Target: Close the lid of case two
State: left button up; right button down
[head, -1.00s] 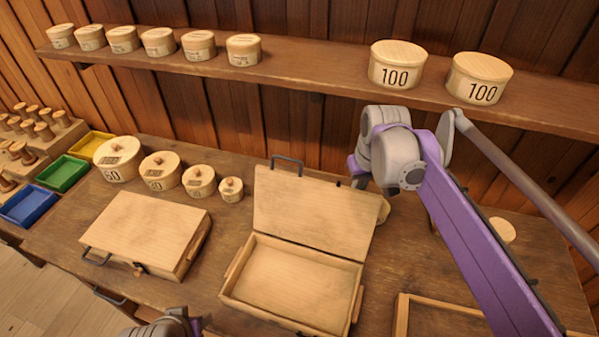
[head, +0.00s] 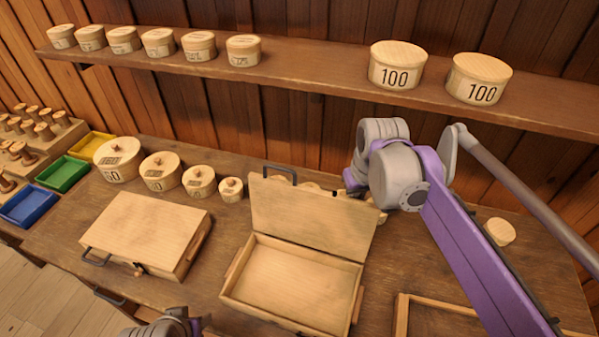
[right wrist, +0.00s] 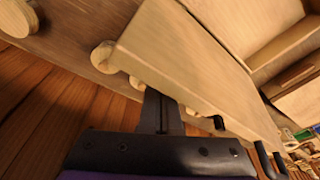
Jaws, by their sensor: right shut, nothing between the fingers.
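An open wooden case (head: 292,283) stands in the middle of the bench, its inside bare. Its lid (head: 310,218) stands up from the back edge, with a dark handle (head: 281,172) on its top edge. My right gripper (right wrist: 163,98) is shut and empty, its fingers at the back face of the lid (right wrist: 190,68) in the right wrist view. In the head view it is mostly hidden behind the lid's upper right corner. Part of my left arm shows at the bottom edge; its fingers cannot be made out. No number shows on the case.
A closed wooden case (head: 145,232) lies to the left. Several lidded round boxes (head: 160,171) stand behind it, and more partly show behind the lid. A wooden tray (head: 402,316) is at the lower right. A shelf (head: 320,80) with round boxes runs above.

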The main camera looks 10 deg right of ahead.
jog(key=shift+s+a, duration=0.5)
jog(key=shift+s, duration=0.4)
jog(key=shift+s+a, duration=0.45)
jog(key=shift+s, duration=0.4)
jog(key=shift+s+a, duration=0.5)
jog(key=shift+s, duration=0.4)
pick_arm(q)
jog(key=shift+w+r, duration=0.1)
jog(key=shift+r, duration=0.2)
jog(key=shift+r+p, duration=0.1)
jog(key=shift+p, duration=0.2)
jog(key=w+r+p, duration=0.3)
jog(key=r+p, duration=0.1)
jog(key=r, duration=0.2)
jog(key=shift+r+t, duration=0.15)
jog(key=shift+t, duration=0.25)
pick_arm(e)
notch_tip(320, 180, up, 8)
jog(key=shift+s+r, duration=0.1)
